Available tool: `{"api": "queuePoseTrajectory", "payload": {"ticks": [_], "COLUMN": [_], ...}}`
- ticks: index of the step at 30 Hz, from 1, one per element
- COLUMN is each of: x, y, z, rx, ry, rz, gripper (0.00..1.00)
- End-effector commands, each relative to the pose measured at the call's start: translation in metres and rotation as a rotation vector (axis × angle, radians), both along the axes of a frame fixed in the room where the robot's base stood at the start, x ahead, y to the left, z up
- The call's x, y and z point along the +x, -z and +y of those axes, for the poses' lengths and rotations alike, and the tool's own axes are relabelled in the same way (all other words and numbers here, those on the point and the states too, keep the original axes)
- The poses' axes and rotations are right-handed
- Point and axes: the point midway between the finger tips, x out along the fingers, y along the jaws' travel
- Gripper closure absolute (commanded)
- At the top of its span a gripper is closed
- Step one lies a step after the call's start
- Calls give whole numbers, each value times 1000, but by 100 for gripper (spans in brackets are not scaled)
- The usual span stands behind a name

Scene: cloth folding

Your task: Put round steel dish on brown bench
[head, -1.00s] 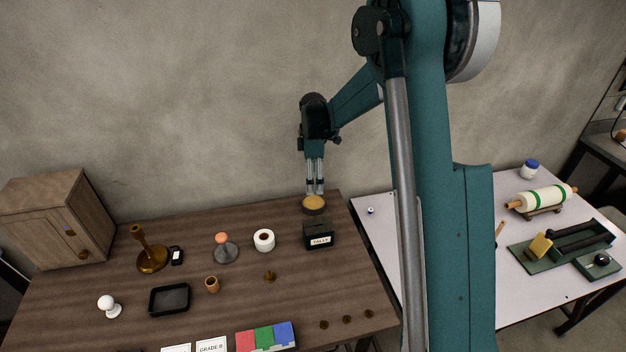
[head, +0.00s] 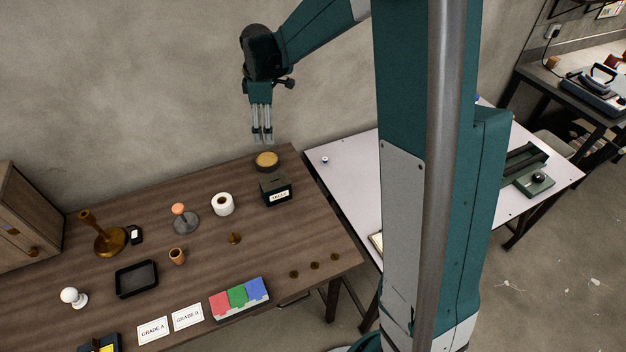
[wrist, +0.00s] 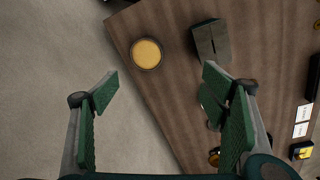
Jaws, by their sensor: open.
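My gripper (head: 262,138) is open and empty above the back right corner of the brown bench (head: 215,265). Its two fingers are spread wide in the wrist view (wrist: 160,95). Just below it in the head view stands a low round dark-rimmed thing (head: 267,161) with a yellow top; the wrist view shows it ahead of the fingertips (wrist: 146,54). I cannot make out a plain round steel dish. A grey round base (head: 187,224) with an orange knob stands mid-bench. My arm hides part of the white table (head: 335,185).
A dark tally box (head: 275,191) and a white roll (head: 222,204) stand near the round thing. A brass candlestick (head: 108,238), black tray (head: 136,279), cup (head: 177,257) and coloured blocks (head: 239,298) occupy the bench. A wooden cabinet (head: 25,225) is at left.

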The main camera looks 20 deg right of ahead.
Motion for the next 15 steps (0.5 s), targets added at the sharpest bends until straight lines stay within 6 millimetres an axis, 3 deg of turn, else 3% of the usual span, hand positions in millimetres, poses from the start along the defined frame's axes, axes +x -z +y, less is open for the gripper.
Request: {"api": "queuePoseTrajectory", "payload": {"ticks": [15], "x": [-79], "y": [-70], "z": [1], "rx": [39], "ry": [241], "rz": [-107], "gripper": [28]}}
